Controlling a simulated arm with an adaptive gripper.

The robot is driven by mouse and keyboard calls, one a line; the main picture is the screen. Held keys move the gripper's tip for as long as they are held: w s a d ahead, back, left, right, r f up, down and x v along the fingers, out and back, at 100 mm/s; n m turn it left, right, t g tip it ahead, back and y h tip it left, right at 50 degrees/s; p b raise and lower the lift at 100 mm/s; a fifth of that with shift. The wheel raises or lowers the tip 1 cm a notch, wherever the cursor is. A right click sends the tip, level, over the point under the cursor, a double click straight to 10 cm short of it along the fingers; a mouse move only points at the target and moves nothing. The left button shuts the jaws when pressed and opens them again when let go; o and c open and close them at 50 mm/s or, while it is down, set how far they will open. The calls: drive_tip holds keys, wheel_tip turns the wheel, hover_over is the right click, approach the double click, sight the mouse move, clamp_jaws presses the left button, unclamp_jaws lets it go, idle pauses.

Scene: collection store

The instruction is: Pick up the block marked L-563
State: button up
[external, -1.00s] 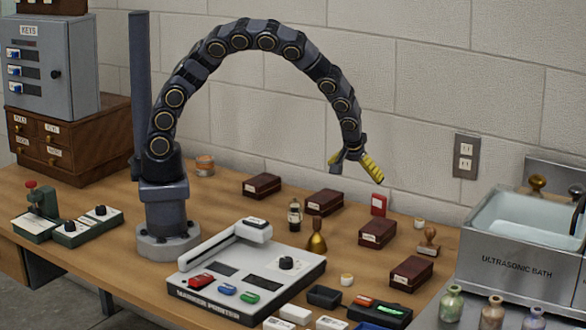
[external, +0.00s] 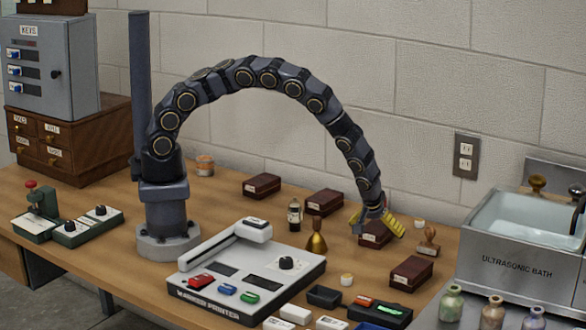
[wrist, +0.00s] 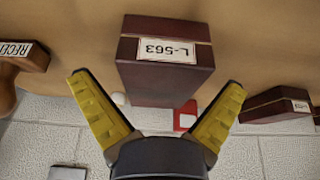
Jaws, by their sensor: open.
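The dark red-brown block marked L-563 (wrist: 160,78) lies in the wrist view with its white label upside down and readable. It sits between and just beyond my two yellow fingers. In the external view this block (external: 373,242) stands on the bench, partly hidden behind my gripper. My gripper (wrist: 158,85) is open and empty, with one finger on each side of the block's line and no clear contact. In the external view my gripper (external: 380,228) hangs right at the block; the exact gap cannot be told.
Similar blocks stand behind left (external: 323,202), farther left (external: 262,186) and front right (external: 410,273). A wooden stamp (external: 428,240) is close on the right, a brass bell-shaped item (external: 316,240) on the left. A red item (wrist: 185,116) shows behind the block. The marker printer (external: 245,275) is front left.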

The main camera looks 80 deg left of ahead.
drive_tip(key=shift+w+f, duration=0.15)
drive_tip(key=shift+f, duration=0.1)
drive_tip(key=c, duration=1.2)
